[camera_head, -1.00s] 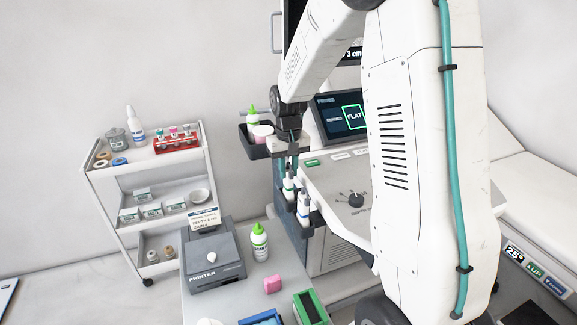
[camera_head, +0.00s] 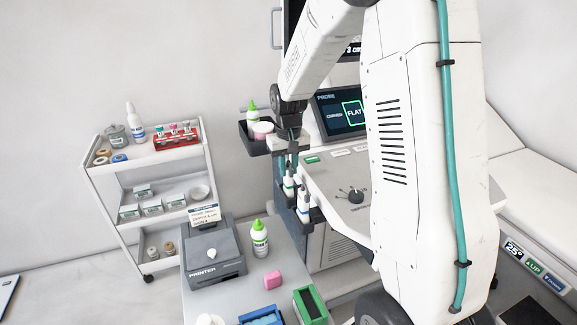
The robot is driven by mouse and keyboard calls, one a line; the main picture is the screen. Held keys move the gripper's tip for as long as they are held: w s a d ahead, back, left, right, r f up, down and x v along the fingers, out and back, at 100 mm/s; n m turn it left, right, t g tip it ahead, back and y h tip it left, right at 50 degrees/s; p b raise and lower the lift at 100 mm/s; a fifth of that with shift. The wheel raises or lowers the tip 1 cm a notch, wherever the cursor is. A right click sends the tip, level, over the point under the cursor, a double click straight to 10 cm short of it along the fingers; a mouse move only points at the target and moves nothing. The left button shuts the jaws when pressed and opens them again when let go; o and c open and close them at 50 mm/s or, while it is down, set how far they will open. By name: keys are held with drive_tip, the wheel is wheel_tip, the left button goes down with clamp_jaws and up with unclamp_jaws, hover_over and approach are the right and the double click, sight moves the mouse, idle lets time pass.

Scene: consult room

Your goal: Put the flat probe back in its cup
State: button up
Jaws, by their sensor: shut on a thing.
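My gripper (camera_head: 293,150) is at the side of the ultrasound machine (camera_head: 335,190), pointing down above the row of probe cups (camera_head: 316,215). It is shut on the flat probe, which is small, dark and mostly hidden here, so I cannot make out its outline. White probes with blue marks (camera_head: 303,204) stand upright in the cups just below. I cannot tell whether the held probe touches a cup. The machine's screen (camera_head: 343,113) shows PROBE with FLAT outlined in green.
A dark tray (camera_head: 254,146) with a green-capped bottle and a pink-and-white jar is left of my gripper. A shelf trolley (camera_head: 150,180) stands left, a couch (camera_head: 530,190) right.

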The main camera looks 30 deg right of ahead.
drive_tip(key=o, duration=1)
